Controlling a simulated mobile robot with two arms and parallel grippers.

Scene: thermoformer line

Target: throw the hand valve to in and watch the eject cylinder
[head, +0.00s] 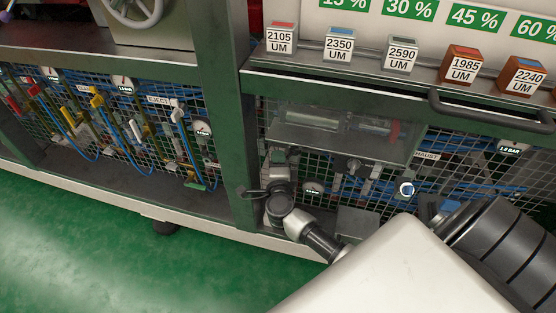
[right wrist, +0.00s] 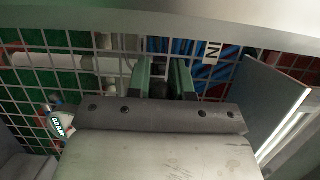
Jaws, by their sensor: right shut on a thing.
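A white label reading "IN" (right wrist: 212,51) is just right of the fingers. A clear cylinder with a pale rod (head: 312,119) lies behind the cover, with a red piece (head: 395,131) at its right; I cannot tell for sure that it is the eject cylinder. My left gripper is not in view.
Wire mesh (right wrist: 85,65) with blue hoses stands behind the fingers. A grey plate (right wrist: 262,100) stands close on the right. A gauge (right wrist: 62,122) is at lower left. Labelled blocks (head: 398,55) line the ledge above. Coloured valve handles (head: 97,99) fill the left panel.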

